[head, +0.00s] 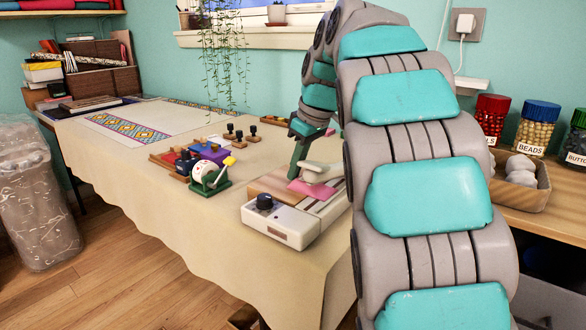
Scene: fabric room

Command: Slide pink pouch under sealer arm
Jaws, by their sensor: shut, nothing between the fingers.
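The sealer (281,224) is a white box with a black knob and a wooden bed, at the front right of the cloth-covered table. Its pale arm (321,172) is raised at a tilt above the bed. The pink pouch (312,189) lies flat on the bed, its visible part below and in front of the sealer arm. My own arm hides the right side of the sealer, so I cannot tell how far the pouch reaches under. My gripper (295,172) is shut and empty, pointing down at the pouch's left edge. I cannot tell whether it touches the pouch.
Labelled jars (538,125) and a tray (519,183) stand at the right. The table's front left is clear.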

